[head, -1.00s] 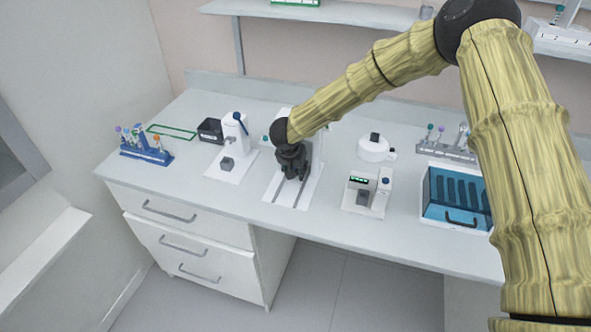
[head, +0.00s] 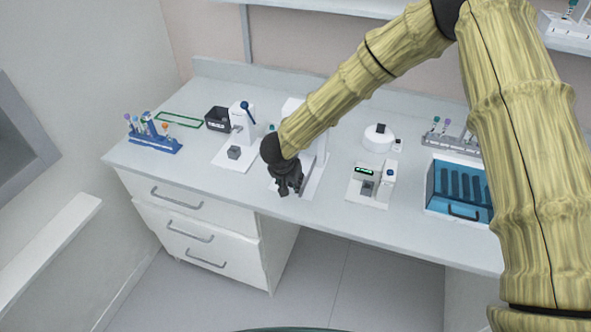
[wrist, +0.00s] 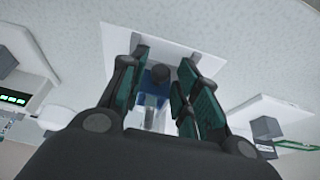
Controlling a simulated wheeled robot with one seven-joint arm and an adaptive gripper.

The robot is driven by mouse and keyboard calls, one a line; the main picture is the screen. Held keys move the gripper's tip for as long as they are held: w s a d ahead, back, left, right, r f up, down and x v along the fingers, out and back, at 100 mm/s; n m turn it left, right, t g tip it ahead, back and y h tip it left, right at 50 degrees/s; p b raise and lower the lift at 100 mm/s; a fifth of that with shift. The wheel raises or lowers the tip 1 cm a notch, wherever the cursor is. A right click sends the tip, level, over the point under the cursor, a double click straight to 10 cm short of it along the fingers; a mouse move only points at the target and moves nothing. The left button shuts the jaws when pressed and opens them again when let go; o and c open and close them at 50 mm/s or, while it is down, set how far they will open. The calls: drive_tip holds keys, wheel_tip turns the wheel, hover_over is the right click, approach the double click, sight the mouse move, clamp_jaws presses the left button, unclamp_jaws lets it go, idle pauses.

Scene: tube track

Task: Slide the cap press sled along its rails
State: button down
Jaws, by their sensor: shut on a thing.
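The cap press stands on a white base plate (head: 313,188) with dark rails, in the middle of the counter in the head view. Its white upright (head: 291,107) rises behind my gripper (head: 291,189), which is low over the front end of the plate. In the wrist view the gripper (wrist: 165,62) has its green-lined fingers around a dark round knob (wrist: 161,74). Blue parts of the sled (wrist: 154,88) show below the knob. In the head view my gripper hides the sled.
A white instrument with a green display (head: 370,185) stands close on the right. A blue-fronted box (head: 458,188) is farther right. The counter's front edge is just ahead of the plate.

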drive_tip(key=shift+s+a, duration=0.3)
drive_tip(key=shift+s, duration=0.6)
drive_tip(key=c, duration=1.3)
unclamp_jaws()
drive_tip(key=shift+s, duration=0.1)
drive_tip(key=shift+s+r, duration=0.1)
drive_tip(key=shift+r, duration=0.5)
drive_tip(key=v, duration=1.1)
drive_tip(key=shift+s+f, duration=0.1)
drive_tip(key=shift+s, duration=0.05)
